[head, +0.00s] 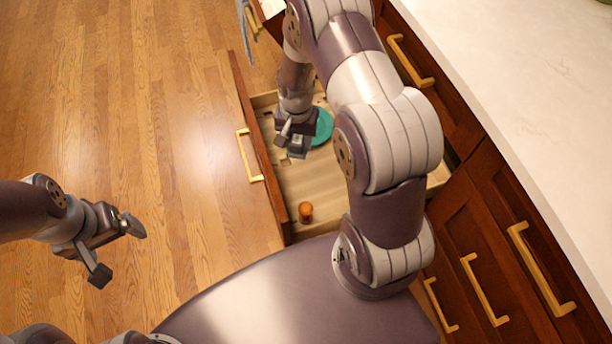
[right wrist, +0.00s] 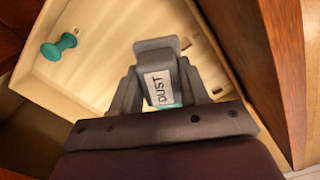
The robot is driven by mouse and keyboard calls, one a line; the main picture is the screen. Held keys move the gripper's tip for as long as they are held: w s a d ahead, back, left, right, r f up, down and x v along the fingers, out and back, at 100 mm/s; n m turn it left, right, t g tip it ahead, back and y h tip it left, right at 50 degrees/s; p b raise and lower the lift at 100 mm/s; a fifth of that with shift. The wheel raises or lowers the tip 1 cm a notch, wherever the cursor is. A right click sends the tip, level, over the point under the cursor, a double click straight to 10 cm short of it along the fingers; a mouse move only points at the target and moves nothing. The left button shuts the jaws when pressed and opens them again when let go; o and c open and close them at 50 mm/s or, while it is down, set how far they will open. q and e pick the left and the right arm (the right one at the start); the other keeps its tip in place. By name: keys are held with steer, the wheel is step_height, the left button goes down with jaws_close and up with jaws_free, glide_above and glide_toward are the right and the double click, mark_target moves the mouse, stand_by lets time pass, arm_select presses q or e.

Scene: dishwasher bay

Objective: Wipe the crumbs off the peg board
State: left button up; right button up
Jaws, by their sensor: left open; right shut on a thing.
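The peg board (head: 320,185) is a pale wooden surface inside an open drawer. An orange peg (head: 305,212) stands near its front end. In the right wrist view a teal peg (right wrist: 58,46) stands on the pale board (right wrist: 110,30). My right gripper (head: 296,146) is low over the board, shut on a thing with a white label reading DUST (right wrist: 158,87). The gripper hides most of that thing, and I cannot tell if it touches the board. My left gripper (head: 117,250) is open and empty over the floor. I cannot make out crumbs clearly.
A teal round thing (head: 322,126) lies in the drawer beside my right gripper, partly hidden. The drawer front (head: 257,150) has a brass handle. A white countertop (head: 520,90) and closed cabinet drawers (head: 500,250) stand at right. The wooden floor (head: 150,120) at left is clear.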

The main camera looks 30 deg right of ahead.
arm_select(q)
step_height(320, 180, down, 9)
steer(key=b, duration=0.5)
steer(key=shift+r, duration=0.2)
arm_select(e)
step_height(320, 180, down, 9)
steer(key=s+d+m, duration=0.1)
steer(key=d+m, duration=0.1)
steer(key=m, duration=0.1)
steer(key=shift+s+f, duration=0.2)
steer(key=shift+s, duration=0.1)
